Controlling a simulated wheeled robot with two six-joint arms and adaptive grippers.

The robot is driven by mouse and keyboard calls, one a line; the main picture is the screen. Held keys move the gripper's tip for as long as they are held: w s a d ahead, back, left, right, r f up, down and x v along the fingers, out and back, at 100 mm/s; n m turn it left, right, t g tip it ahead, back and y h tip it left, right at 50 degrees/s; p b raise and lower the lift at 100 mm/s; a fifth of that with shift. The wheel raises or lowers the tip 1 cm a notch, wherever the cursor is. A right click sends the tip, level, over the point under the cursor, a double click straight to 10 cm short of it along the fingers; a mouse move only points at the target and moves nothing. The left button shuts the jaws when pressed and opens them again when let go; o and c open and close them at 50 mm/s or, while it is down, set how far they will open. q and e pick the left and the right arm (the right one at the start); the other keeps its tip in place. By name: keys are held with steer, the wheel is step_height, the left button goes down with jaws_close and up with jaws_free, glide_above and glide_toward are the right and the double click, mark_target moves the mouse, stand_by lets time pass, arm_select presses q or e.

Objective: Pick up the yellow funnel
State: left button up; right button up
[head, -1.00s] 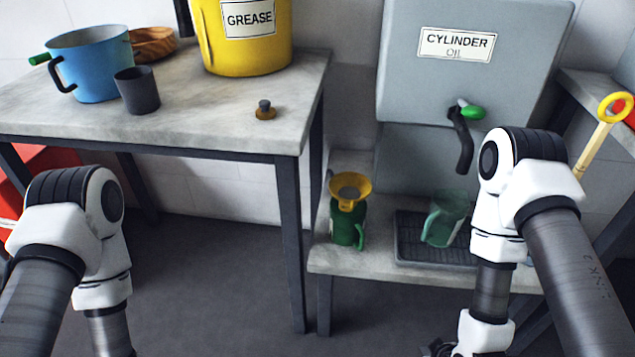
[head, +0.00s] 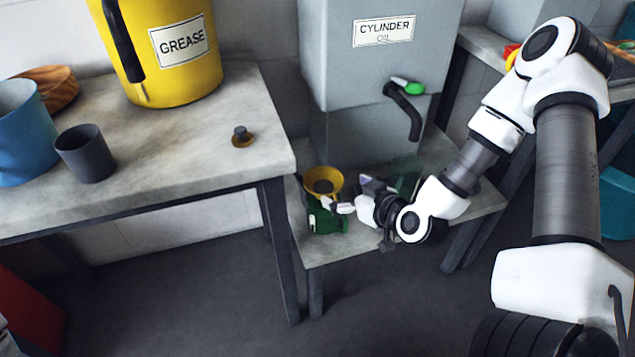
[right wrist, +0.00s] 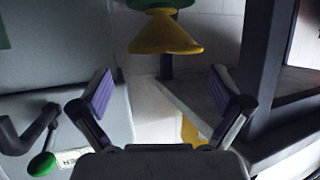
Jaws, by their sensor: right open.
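The yellow funnel (head: 323,182) sits in the top of a green can (head: 328,218) on the low shelf beneath the cylinder oil tank. My right gripper (head: 340,205) is beside the funnel and can on their right, partly overlapping the can in the head view. In the right wrist view the picture is upside down. There the open, empty fingers (right wrist: 160,88) show purple pads, and the funnel (right wrist: 165,35) is ahead of them, between their lines; I see no contact. My left gripper is out of view.
A translucent green jug (head: 405,175) stands behind my right forearm. The oil tank (head: 375,60) with its tap (head: 405,105) is above the shelf. The table (head: 210,155) at left has a yellow grease bucket (head: 175,60), a dark cup (head: 85,153) and a small knob-like object (head: 242,137).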

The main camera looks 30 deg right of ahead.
mark_target(316, 179)
steer(key=b+x, duration=0.3)
steer(key=x, duration=0.4)
steer(key=shift+w+a+f, duration=0.15)
steer(key=shift+w+f, duration=0.15)
steer(key=shift+s, duration=0.1)
steer(key=c, duration=0.8)
